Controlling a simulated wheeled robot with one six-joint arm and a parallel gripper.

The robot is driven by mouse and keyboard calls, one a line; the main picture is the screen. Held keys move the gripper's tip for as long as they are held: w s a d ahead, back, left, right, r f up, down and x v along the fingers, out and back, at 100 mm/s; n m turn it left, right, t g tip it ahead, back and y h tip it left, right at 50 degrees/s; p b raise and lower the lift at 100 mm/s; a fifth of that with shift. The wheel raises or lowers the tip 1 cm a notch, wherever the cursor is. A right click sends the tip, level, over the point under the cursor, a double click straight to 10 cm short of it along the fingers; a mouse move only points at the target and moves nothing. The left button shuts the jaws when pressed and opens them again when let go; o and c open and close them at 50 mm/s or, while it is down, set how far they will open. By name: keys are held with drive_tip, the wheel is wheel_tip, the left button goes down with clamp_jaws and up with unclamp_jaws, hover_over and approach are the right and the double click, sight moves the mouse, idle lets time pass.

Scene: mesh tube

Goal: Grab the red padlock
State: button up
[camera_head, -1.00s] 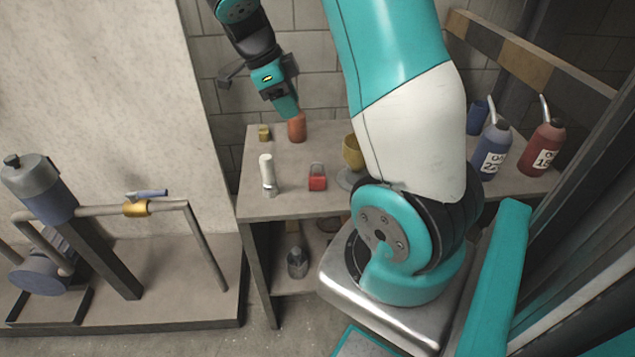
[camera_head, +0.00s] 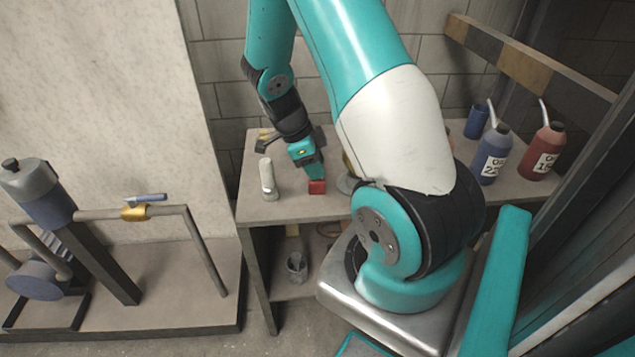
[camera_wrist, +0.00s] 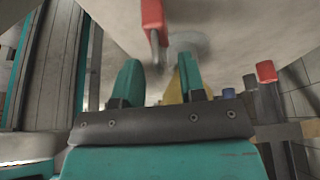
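The red padlock (camera_head: 317,187) stands on the table top near its front edge in the head view, with its upper part hidden by my gripper. In the wrist view the red padlock (camera_wrist: 152,14) is at the top, its metal shackle pointing toward the space between my fingers. My gripper (camera_head: 318,176) is just behind and above the padlock in the head view. In the wrist view my gripper (camera_wrist: 158,72) has its two teal fingers apart, with nothing held between them. Whether a finger touches the shackle I cannot tell.
Blue (camera_head: 491,155) and red (camera_head: 541,152) bottles stand at the right.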

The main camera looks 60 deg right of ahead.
drive_tip(key=shift+s+d+f, duration=0.1)
drive_tip(key=shift+s+f, duration=0.1)
drive_tip(key=shift+f, duration=0.25)
drive_tip(key=shift+c, duration=0.2)
clamp_jaws()
drive_tip(key=shift+r, duration=0.15)
